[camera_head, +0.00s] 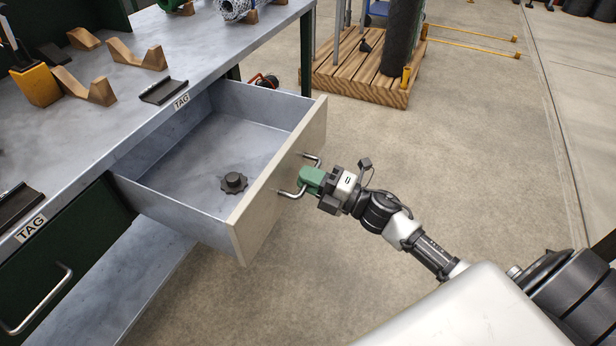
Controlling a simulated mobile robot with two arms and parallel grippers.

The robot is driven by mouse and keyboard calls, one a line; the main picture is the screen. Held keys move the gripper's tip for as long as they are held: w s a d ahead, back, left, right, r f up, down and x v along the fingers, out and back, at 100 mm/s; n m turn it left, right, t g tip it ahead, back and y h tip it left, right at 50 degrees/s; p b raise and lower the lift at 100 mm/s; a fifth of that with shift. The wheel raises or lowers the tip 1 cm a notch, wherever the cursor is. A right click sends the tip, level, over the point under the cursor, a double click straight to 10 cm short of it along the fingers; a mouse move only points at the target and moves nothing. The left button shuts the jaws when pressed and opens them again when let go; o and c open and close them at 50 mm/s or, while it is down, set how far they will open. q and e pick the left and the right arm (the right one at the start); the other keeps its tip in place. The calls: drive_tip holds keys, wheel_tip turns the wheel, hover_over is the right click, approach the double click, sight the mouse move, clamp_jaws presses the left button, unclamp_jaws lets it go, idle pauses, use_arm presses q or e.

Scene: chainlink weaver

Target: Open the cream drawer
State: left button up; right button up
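The cream drawer (240,226) stands well out from under the grey bench top, and its inside shows. A dark star-shaped knob (234,182) lies on the drawer's floor. The drawer's metal bar handle (292,194) is on its cream front face. My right gripper (303,179), with green fingers, is at the middle of this handle from the right. The fingers overlap the bar, and the handle's two ends show on either side of them. Whether the fingers are closed on the bar is too small to tell. My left gripper is not in view.
The grey workbench (110,110) holds wooden V-shaped blocks (138,54) and a yellow container (36,85). A dark green drawer (60,262) with a bar handle is shut at lower left. A wooden pallet (360,84) stands behind.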

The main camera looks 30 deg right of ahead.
drive_tip(key=o, duration=0.3)
drive_tip(key=shift+o, duration=0.2)
drive_tip(key=v, duration=1)
drive_tip(key=shift+s+d, duration=0.25)
drive_tip(key=shift+s, duration=0.05)
drive_tip(key=shift+f, duration=0.1)
